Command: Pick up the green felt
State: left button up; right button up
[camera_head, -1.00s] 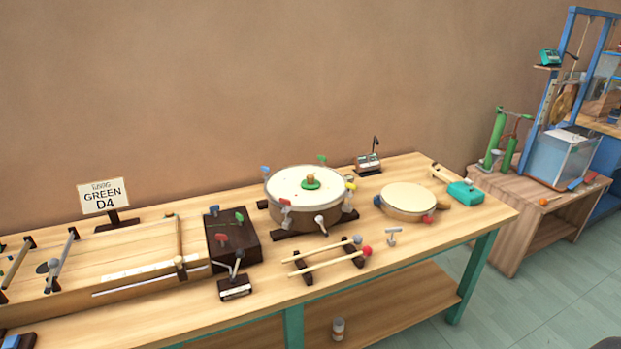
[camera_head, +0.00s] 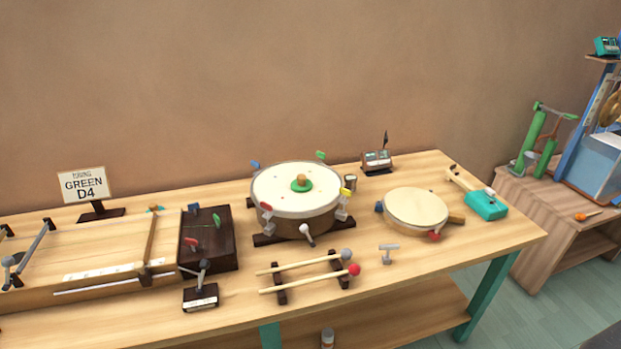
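The green felt (camera_head: 301,185) appears to be the small green disc with a wooden knob at its centre, lying on top of the white drum head (camera_head: 285,202). The round drum (camera_head: 296,225) stands on dark wooden feet at the back middle of the table, with coloured keys around its rim. Other small green pieces show: one at the drum's back rim (camera_head: 320,155) and one on the dark box (camera_head: 217,220). Neither of my grippers is in view.
The wooden table (camera_head: 400,275) carries a sign reading "GREEN D4" (camera_head: 83,184), two mallets (camera_head: 303,276) on a rack, a frame drum (camera_head: 414,209), a teal block (camera_head: 485,205) and a small meter (camera_head: 377,161). A side cabinet (camera_head: 545,225) stands at the right.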

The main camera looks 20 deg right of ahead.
aim_at(301, 185)
jog(key=i+l, duration=0.1)
jog(key=l, duration=0.25)
jog(key=i+l, duration=0.1)
jog(key=l, duration=0.25)
jog(key=i+l, duration=0.15)
jog(key=l, duration=0.25)
jog(key=i+l, duration=0.1)
jog(key=l, duration=0.25)
jog(key=i+l, duration=0.1)
jog(key=l, duration=0.25)
